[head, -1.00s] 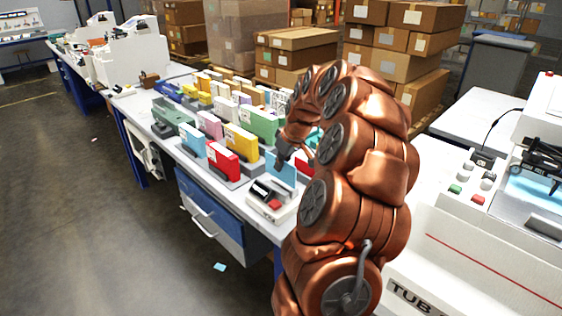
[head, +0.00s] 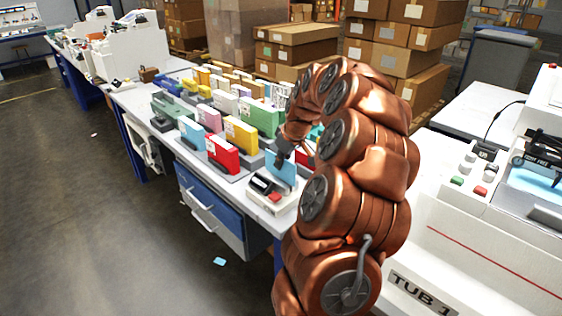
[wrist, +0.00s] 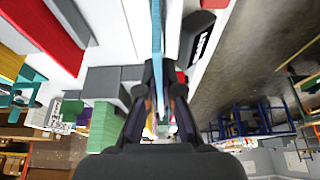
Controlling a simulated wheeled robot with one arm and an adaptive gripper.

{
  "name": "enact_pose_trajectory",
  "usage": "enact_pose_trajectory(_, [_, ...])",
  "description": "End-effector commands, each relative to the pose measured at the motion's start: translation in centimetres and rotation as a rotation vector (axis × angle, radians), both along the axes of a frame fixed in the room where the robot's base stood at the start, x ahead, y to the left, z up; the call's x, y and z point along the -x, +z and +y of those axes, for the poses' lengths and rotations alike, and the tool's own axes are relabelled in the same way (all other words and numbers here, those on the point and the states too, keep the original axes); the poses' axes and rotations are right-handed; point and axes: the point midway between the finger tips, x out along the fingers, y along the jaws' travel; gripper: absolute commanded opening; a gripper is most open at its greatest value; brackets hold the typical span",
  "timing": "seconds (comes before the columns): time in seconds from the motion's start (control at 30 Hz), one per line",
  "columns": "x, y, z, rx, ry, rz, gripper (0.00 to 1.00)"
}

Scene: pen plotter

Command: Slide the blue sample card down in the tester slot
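The blue sample card (head: 281,168) stands upright at the tester (head: 286,204), a small white unit with a dark top part and a red button. My gripper (head: 284,153) comes down from above and is at the card's top edge. In the wrist view the card (wrist: 157,28) shows as a thin blue strip between the fingers of my gripper (wrist: 161,82), which is closed on it. The tester's dark part (wrist: 194,38) lies right beside the card. The slot and the card's lower edge are hidden, so I cannot tell how deep the card sits.
A red block (head: 223,157) and a yellow block (head: 240,135) stand in grey holders left of the tester, with several other coloured blocks behind. A blue drawer unit (head: 212,205) is under the table. A blue card (head: 219,262) lies on the floor.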

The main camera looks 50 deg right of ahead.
Motion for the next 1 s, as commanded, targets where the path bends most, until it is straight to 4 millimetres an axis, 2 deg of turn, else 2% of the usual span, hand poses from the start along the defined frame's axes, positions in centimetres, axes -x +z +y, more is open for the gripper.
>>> enact_pose_trajectory(1.0, [0.0,-1.7,0.0,0.0,0.0,0.0,0.0])
